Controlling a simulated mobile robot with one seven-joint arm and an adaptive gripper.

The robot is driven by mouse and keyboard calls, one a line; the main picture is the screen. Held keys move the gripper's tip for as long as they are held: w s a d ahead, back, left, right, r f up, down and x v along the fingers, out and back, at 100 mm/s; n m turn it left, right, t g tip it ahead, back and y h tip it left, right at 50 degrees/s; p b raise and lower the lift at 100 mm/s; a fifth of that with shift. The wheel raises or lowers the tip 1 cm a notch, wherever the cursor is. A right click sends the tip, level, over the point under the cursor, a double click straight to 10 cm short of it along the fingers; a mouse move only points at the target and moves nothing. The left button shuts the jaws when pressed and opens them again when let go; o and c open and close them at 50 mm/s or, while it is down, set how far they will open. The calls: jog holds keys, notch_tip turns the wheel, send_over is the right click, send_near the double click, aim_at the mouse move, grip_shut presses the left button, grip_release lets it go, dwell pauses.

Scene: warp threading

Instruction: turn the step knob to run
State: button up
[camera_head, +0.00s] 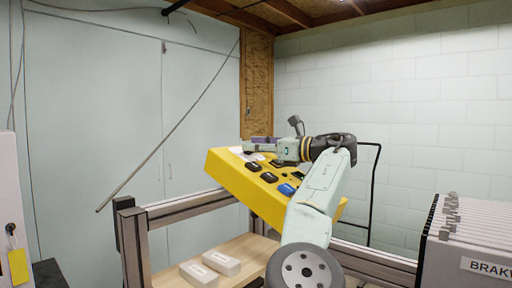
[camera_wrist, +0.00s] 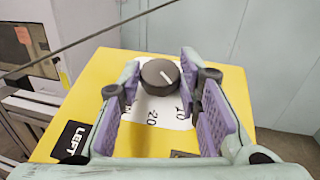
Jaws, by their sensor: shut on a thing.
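A round black knob (camera_wrist: 160,77) with a white pointer line stands on a white dial label (camera_wrist: 152,112) at the end of a yellow panel (camera_wrist: 88,85). Some dial marks show, one reading 20; others are partly covered, and I cannot read "run". The purple-padded fingers of my gripper (camera_wrist: 160,68) are on either side of the knob, shut on it. In the head view my gripper (camera_head: 262,143) is at the far left end of the yellow panel (camera_head: 228,172), and the knob is hidden there.
The panel also carries black buttons (camera_head: 252,166) and a blue button (camera_head: 287,189). A black LEFT plate (camera_wrist: 72,140) is beside my left finger. Two pale blocks (camera_head: 221,262) lie on a wooden surface (camera_head: 258,248). A metal frame (camera_head: 180,210) runs below the panel. A labelled rack (camera_head: 470,250) stands at right.

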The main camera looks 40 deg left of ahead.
jog(key=c, duration=0.4)
